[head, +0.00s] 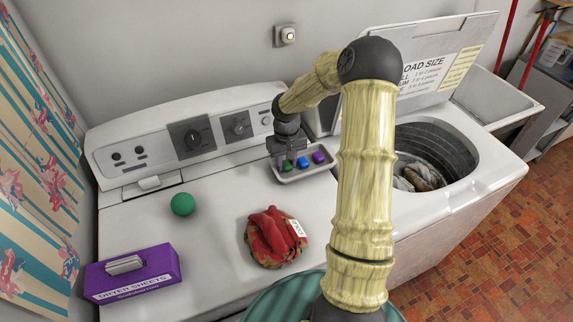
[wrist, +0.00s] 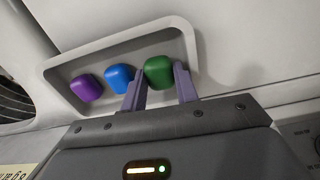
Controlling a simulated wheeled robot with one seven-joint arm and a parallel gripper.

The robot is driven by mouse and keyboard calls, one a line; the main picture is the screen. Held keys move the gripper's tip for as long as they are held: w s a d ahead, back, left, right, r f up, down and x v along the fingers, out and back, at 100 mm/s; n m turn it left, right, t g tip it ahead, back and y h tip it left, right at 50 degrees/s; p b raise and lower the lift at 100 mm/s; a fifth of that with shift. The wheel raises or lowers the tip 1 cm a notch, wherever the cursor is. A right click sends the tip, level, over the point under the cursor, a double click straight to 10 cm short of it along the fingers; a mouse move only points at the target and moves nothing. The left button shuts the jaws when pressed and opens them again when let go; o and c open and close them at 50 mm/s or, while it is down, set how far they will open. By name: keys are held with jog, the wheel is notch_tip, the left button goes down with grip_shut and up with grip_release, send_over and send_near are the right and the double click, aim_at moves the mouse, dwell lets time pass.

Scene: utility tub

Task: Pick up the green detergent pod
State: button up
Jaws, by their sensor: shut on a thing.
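The green detergent pod (wrist: 158,71) is between the two fingertips of my gripper (wrist: 160,76) in the wrist view, at one end of a pale tray (wrist: 192,45). My gripper is shut on it. In the head view my gripper (head: 283,158) points down into the left end of the tray (head: 283,179), and the green pod (head: 287,165) shows small at the fingers. A blue pod (wrist: 119,78) and a purple pod (wrist: 86,88) lie in the tray beside it. I cannot tell whether the green pod touches the tray floor.
The tray stands on the dryer top (head: 165,235). An open washer (head: 470,168) with laundry is at right.

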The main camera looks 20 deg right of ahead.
notch_tip(320, 180, up, 9)
jog(key=shift+b, duration=0.4)
jog(key=shift+f, duration=0.1)
dwell(0.3)
